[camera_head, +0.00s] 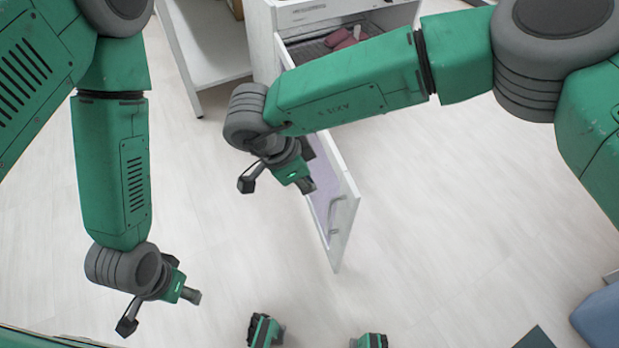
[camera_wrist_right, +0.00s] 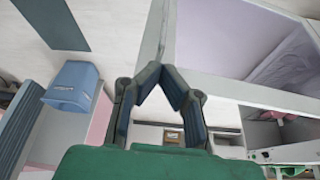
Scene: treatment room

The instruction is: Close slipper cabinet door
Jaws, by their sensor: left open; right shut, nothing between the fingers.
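The slipper cabinet (camera_head: 290,14) stands at the top of the head view, with reddish slippers (camera_head: 345,41) on its shelf. My right gripper (camera_head: 277,184) is shut and empty, just left of the door; my forearm hides part of door and cabinet. In the right wrist view the lilac panel (camera_wrist_right: 235,38) is close beyond the shut fingers (camera_wrist_right: 160,80); contact cannot be told. My left gripper (camera_head: 160,312) is open and empty at lower left, away from the door.
A white shelf unit (camera_head: 205,45) stands left of the cabinet. A blue object (camera_head: 600,318) is at the lower right edge. The pale floor (camera_head: 430,220) right of the door is clear. A blue bin-like object (camera_wrist_right: 73,85) shows in the right wrist view.

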